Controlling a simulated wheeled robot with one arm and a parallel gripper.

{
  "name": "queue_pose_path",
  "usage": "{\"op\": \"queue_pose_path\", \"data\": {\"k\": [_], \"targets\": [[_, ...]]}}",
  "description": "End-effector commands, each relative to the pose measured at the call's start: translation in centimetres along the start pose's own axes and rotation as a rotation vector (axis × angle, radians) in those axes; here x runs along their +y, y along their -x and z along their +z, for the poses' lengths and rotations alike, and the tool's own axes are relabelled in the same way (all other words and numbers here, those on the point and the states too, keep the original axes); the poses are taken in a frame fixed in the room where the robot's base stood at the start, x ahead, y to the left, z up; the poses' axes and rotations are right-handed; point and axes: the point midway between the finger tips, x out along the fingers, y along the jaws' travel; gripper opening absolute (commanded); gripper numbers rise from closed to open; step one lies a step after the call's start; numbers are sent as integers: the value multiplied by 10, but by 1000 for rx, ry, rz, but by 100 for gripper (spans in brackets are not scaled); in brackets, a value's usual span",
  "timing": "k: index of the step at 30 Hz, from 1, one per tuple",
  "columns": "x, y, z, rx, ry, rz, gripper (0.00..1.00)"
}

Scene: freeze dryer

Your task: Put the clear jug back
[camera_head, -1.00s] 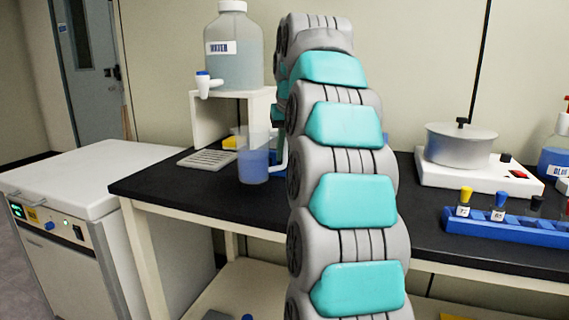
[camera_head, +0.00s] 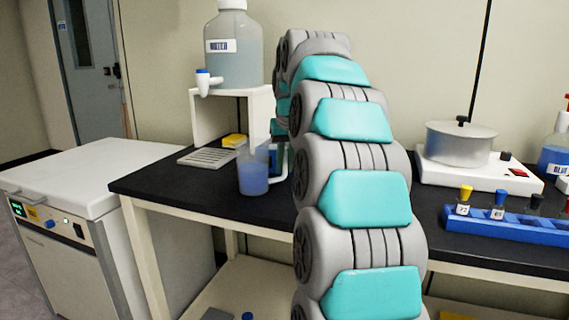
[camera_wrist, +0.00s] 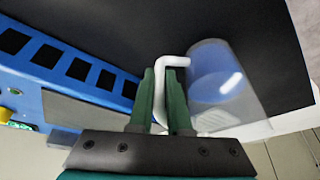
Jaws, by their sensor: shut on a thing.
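The clear jug (camera_head: 254,174) holds blue liquid and is in front of the white stand, over the left part of the black bench. In the wrist view the jug (camera_wrist: 226,88) is right of my fingers. My gripper (camera_wrist: 162,78) is shut on the jug's white handle (camera_wrist: 178,112), which passes between the green fingers. In the head view my arm hides most of the gripper. The jug looks slightly tilted. I cannot tell whether its base touches the bench.
A water carboy (camera_head: 233,52) with a tap stands on the white stand (camera_head: 209,118). A drip grate (camera_head: 207,156) and a yellow item (camera_head: 235,141) are near it. A pot (camera_head: 461,144) on a hot plate and a blue rack (camera_head: 508,224) are on the right.

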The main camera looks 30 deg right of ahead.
Motion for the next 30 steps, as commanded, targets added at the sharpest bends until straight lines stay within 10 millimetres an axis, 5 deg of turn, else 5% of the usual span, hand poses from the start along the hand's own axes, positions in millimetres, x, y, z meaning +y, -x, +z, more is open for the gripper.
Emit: {"op": "queue_pose_path", "data": {"k": [2, 3, 11, 22, 30], "targets": [[0, -2, 1, 1, 0, 0, 0], [0, -2, 1, 1, 0, 0, 18], [0, -2, 1, 0, 0, 0, 46], [0, 5, -1, 1, 0, 0, 46], [0, 40, -2, 4, 0, 1, 46]]}}
